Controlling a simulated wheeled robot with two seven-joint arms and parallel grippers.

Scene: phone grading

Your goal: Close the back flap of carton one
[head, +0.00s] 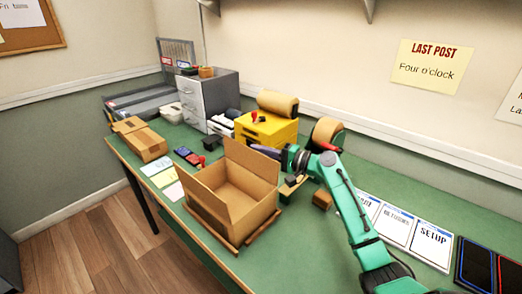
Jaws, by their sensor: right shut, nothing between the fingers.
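The open brown carton (240,200) stands on the green bench near its front edge. I take it to be carton one; no label is readable. Its back flap (250,168) stands up, roughly upright, along the far side. A flap on the near left side (206,207) is also out, and another flap hangs low at the near right. The inside looks empty. My right gripper (262,150) is shut and empty, just behind the upper part of the back flap. I cannot tell if it touches the flap. My left gripper is not in view.
A yellow box (266,130) and brown rolls (278,103) stand behind the carton. A closed parcel (142,140) lies left. A small brown block (322,200) is right of the carton. Printed sheets (398,227) and dark trays (478,264) lie further right.

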